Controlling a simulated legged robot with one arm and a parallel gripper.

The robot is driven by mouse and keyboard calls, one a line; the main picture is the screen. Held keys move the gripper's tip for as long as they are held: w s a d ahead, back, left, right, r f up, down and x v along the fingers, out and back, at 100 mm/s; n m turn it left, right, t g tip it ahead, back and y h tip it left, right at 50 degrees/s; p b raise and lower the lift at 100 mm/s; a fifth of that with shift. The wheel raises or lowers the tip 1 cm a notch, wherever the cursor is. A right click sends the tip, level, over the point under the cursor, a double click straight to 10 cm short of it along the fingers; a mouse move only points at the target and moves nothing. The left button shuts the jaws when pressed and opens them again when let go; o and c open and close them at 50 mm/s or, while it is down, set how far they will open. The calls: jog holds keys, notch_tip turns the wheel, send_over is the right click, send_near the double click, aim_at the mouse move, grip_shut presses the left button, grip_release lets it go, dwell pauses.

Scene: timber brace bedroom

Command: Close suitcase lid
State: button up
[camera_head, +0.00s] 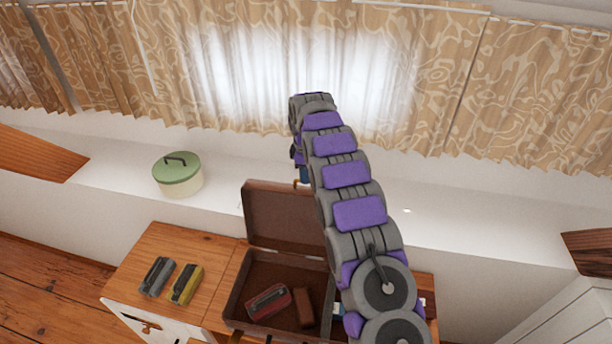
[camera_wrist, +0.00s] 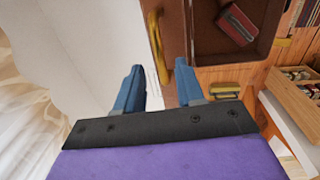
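The brown suitcase (camera_head: 236,304) lies open on the wooden cabinet top, its lid (camera_head: 278,218) standing up at the back. In the wrist view the suitcase body (camera_wrist: 262,48) is at upper right, and the lid (camera_wrist: 176,35) shows beside it with a gold handle (camera_wrist: 154,45) on its outer side. My gripper (camera_wrist: 158,72) is open, with its two blue fingers apart and nothing between them. Its tips are close to the handle; I cannot tell whether they touch. In the head view my gripper (camera_head: 304,174) is mostly hidden by my arm, near the lid's top edge.
A red item (camera_head: 268,302) and a brown block (camera_head: 304,308) lie in the suitcase. A grey item (camera_head: 157,277) and a yellow item (camera_head: 186,285) lie on the cabinet top (camera_head: 190,245) to its left. A green-lidded pot (camera_head: 178,174) stands on the white ledge (camera_head: 470,215) behind.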

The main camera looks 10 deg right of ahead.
jog(key=shift+f, duration=0.95)
grip_shut()
